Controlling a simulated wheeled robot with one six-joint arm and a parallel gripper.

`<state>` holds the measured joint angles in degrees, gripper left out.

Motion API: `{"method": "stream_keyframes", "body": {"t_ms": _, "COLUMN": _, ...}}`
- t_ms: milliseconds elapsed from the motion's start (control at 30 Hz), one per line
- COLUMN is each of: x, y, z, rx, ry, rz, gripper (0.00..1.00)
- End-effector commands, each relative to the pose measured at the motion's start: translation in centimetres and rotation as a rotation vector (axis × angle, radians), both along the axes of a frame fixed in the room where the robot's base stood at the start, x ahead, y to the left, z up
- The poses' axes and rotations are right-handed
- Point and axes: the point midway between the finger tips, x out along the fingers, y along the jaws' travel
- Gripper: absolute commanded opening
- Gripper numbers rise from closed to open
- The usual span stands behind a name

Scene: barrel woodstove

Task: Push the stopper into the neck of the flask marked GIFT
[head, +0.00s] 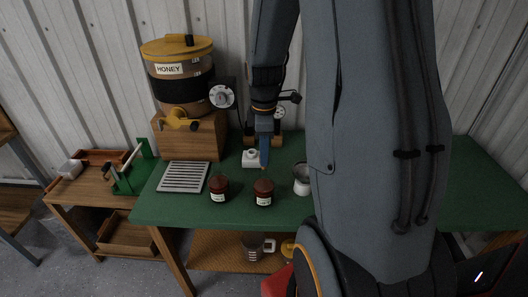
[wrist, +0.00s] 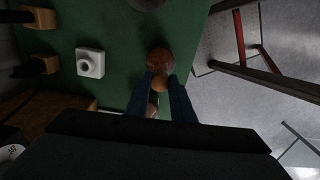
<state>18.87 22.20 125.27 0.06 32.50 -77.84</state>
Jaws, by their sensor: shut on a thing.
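Two dark red-brown flasks with pale labels stand on the green table: a left flask (head: 219,188) and a right flask (head: 263,193). The lettering is too small to read, so I cannot tell which says GIFT. My gripper (head: 264,163) points down over the right flask. It is shut on a small tan stopper (wrist: 160,83), which shows between the blue fingertips. In the wrist view the right flask (wrist: 159,58) is a round brown shape just beyond the stopper. The stopper appears above the flask's top; the exact gap and alignment cannot be told. Part of the other flask shows between the fingers.
A white block with a round hole (head: 250,158) stands behind the flasks. A pale cup (head: 301,180) is to the right, a slatted tray (head: 184,177) to the left. The honey tank (head: 178,80) stands on a wooden block at the back. The table front is clear.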

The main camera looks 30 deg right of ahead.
Motion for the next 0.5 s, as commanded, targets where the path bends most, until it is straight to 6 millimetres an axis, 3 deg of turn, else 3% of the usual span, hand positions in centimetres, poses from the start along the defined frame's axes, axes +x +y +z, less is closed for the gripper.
{"method": "stream_keyframes", "body": {"t_ms": 500, "x": 0.0, "y": 0.0, "z": -1.3, "rx": 0.001, "ry": 0.001, "rz": 0.000, "gripper": 0.00}}
